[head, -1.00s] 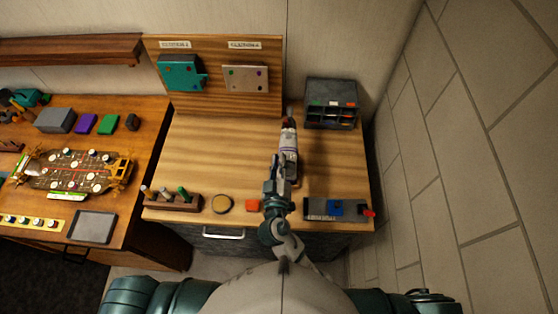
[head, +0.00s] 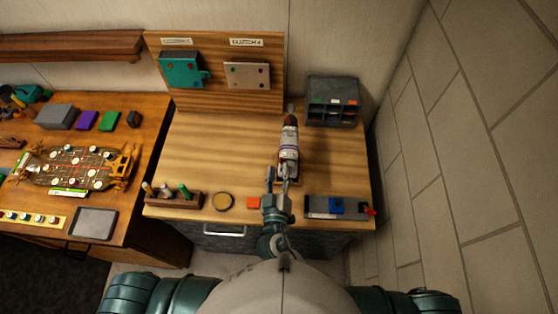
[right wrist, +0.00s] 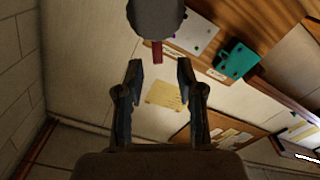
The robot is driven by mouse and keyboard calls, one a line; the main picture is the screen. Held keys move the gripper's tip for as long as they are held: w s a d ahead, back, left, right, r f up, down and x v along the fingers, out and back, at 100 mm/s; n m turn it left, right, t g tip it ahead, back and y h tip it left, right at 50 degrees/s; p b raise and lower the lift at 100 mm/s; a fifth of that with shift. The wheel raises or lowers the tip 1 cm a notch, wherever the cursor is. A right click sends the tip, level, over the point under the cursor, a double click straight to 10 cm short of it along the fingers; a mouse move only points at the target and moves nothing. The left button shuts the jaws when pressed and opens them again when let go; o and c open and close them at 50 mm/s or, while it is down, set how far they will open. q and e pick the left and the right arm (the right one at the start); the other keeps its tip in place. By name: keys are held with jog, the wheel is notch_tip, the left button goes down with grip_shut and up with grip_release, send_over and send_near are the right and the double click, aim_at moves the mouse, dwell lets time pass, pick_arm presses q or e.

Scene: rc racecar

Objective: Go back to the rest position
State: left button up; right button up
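My right gripper (head: 278,176) is at the front of the right-hand wooden worktop, beside the near end of an upright-looking white and dark tool (head: 289,147) with a red-brown tip. In the right wrist view my right gripper (right wrist: 160,72) has its two fingers apart with nothing between them. A grey rounded thing (right wrist: 155,15) with a red-brown part shows beyond the fingertips; it looks like the same tool. In the head view I cannot tell whether the fingers touch the tool. My left gripper is not in view.
A grey compartment box (head: 333,100) stands at the back right, near the wall. Along the front edge are a pen rack (head: 173,200), a round yellow-topped disc (head: 222,201), an orange block (head: 253,203) and a grey fixture (head: 337,207). A circuit-like car chassis (head: 75,167) lies on the left table.

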jog(key=s, duration=0.2)
jog(key=shift+s, duration=0.4)
